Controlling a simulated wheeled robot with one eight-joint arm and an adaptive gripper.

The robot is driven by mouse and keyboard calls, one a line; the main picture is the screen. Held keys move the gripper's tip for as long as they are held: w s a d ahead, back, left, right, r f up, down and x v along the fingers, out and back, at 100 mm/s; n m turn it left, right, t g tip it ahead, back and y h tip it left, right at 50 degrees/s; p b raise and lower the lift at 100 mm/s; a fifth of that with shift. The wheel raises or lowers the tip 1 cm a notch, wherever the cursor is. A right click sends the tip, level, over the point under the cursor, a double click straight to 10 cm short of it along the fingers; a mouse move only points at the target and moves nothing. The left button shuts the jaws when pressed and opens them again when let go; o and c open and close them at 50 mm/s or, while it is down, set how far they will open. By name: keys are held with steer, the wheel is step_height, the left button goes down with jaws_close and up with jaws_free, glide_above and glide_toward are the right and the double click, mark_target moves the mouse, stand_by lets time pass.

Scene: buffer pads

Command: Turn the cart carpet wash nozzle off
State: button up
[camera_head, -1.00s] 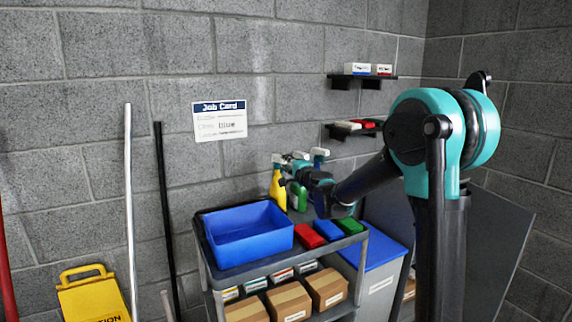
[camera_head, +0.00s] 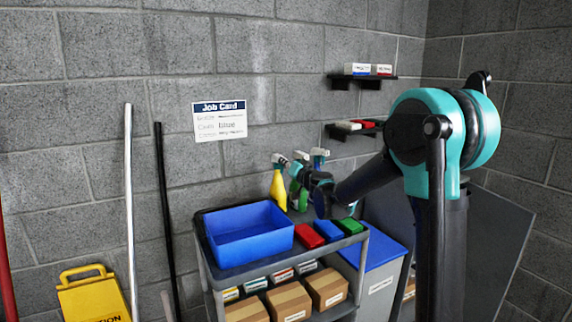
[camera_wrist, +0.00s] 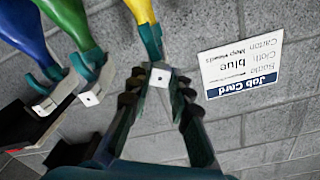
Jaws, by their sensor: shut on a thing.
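Three spray bottles stand at the back of the cart: a yellow one (camera_head: 278,190), a green one (camera_head: 303,199) and a blue one (camera_head: 319,163). In the wrist view, my gripper (camera_wrist: 158,88) has its fingers on both sides of the yellow bottle's nozzle (camera_wrist: 160,77) and is shut on it. The nozzle's white square tip with a small dark mark faces the camera. The green bottle (camera_wrist: 72,20) and the blue bottle (camera_wrist: 22,35) are to the left, apart from the fingers. I cannot read which bottle is carpet wash.
A blue bin (camera_head: 240,255) and red, blue and green cloths (camera_head: 328,230) lie on the cart top. Cartons (camera_head: 290,301) sit on its lower shelf. A job card (camera_head: 219,121) hangs on the wall. Small wall shelves (camera_head: 362,79) are at the right.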

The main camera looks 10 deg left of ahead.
steer(key=shift+o, duration=0.2)
steer(key=n, duration=0.7)
steer(key=o, duration=0.6)
steer(key=v, duration=0.7)
